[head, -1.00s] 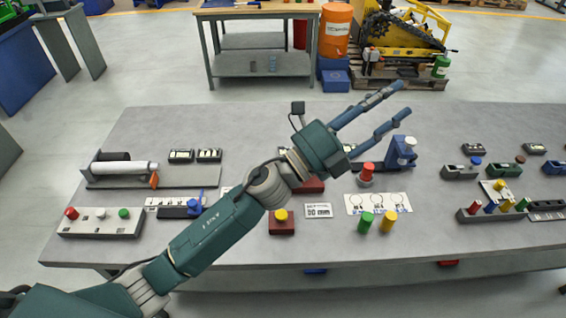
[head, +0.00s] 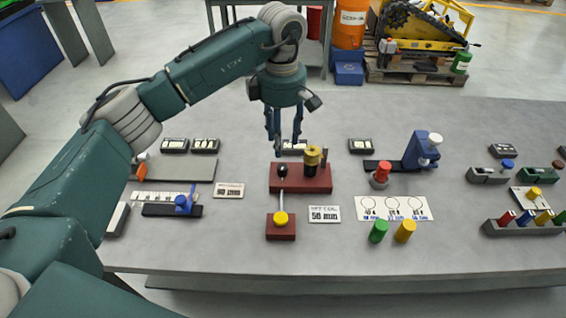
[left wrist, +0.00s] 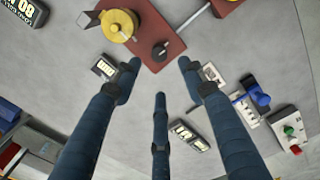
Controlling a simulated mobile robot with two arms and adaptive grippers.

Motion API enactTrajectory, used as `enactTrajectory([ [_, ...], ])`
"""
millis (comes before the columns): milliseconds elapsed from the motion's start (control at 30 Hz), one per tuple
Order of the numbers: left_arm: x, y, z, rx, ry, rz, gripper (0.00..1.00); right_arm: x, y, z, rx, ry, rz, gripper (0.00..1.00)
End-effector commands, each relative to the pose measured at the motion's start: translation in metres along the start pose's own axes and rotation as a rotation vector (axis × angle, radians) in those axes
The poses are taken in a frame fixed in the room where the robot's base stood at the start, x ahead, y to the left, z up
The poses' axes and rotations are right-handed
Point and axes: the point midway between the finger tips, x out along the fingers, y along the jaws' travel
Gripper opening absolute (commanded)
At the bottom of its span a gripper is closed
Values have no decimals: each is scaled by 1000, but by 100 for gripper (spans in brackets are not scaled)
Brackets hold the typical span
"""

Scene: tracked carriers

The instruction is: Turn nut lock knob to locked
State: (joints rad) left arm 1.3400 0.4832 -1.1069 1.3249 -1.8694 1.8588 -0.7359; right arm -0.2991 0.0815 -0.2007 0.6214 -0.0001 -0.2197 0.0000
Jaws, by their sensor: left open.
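A dark red base (head: 300,180) stands mid-table. In the left wrist view the yellow knob (left wrist: 118,25) and black knob (left wrist: 161,50) lie beyond the fingertips. My left gripper (head: 283,146) points down behind the base, apart from both knobs. Its fingers are spread and empty, also in the left wrist view (left wrist: 160,80). My right gripper is out of view.
A thin pale rod runs from the black knob toward a small red block with a yellow button (head: 281,217). Near it stand a label card (head: 325,214), a red knob (head: 380,175), a blue fixture (head: 420,150), and green (head: 378,231) and yellow cylinders (head: 405,231).

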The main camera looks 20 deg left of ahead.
Motion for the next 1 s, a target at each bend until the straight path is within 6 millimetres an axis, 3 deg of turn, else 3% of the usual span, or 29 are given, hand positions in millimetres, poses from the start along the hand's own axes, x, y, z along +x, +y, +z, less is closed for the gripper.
enactTrajectory([
  [300,59,-2,1,1,-2,-5,42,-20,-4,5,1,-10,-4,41],
  [500,84,-1,1,-1,-4,-3,42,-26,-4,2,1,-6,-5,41],
  [867,92,-1,2,1,-4,0,42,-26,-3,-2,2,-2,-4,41],
  [900,92,-1,2,1,-4,0,40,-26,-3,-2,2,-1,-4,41],
  [1000,92,-1,2,1,-4,0,20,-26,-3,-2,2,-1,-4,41],
])
